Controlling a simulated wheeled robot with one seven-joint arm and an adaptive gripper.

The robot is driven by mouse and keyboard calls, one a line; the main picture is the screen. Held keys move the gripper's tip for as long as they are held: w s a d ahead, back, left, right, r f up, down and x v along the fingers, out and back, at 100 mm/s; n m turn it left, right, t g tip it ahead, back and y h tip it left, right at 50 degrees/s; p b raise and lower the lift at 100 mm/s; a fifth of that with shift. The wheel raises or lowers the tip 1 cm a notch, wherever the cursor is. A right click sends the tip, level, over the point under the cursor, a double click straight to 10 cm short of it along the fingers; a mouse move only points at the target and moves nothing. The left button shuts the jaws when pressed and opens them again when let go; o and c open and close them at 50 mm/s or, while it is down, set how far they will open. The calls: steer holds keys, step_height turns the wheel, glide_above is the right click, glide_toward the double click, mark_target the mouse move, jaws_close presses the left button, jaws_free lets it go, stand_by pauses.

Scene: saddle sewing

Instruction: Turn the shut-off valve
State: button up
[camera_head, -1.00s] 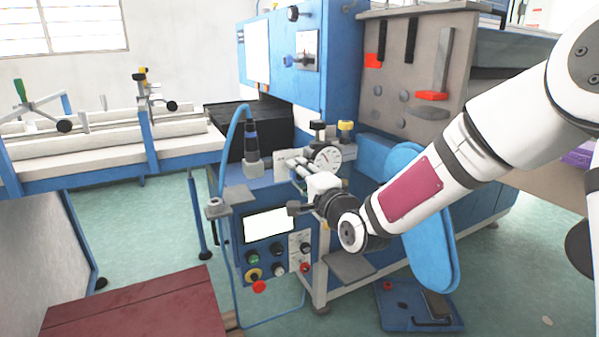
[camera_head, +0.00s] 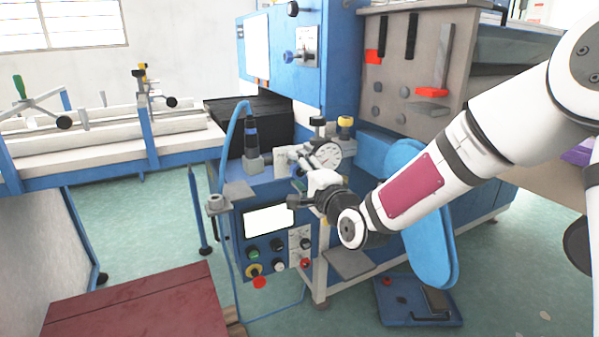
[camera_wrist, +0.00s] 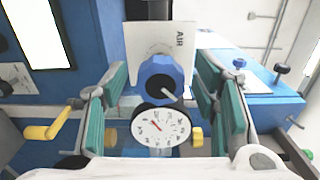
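A blue round knob (camera_wrist: 160,80) with a small grey pin is in the middle of the wrist view, in front of a plate marked AIR (camera_wrist: 165,45). A white dial gauge (camera_wrist: 160,128) is just below it and also shows in the head view (camera_head: 327,155). My gripper (camera_wrist: 163,73) is open, with teal finger pads left and right of the knob and visible gaps. In the head view my gripper (camera_head: 293,160) is beside the gauge at the blue machine; its fingers hide the knob there. A yellow cranked handle (camera_wrist: 50,124) is at the wrist view's left. Which part is the shut-off valve is not clear.
A control panel (camera_head: 268,245) with a screen and buttons is below my gripper. A yellow-topped knob (camera_head: 345,124) is behind the gauge. A blue padded panel (camera_head: 430,225) hangs below my arm.

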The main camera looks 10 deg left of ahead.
steer(key=v, duration=1.2)
steer(key=shift+f, duration=0.1)
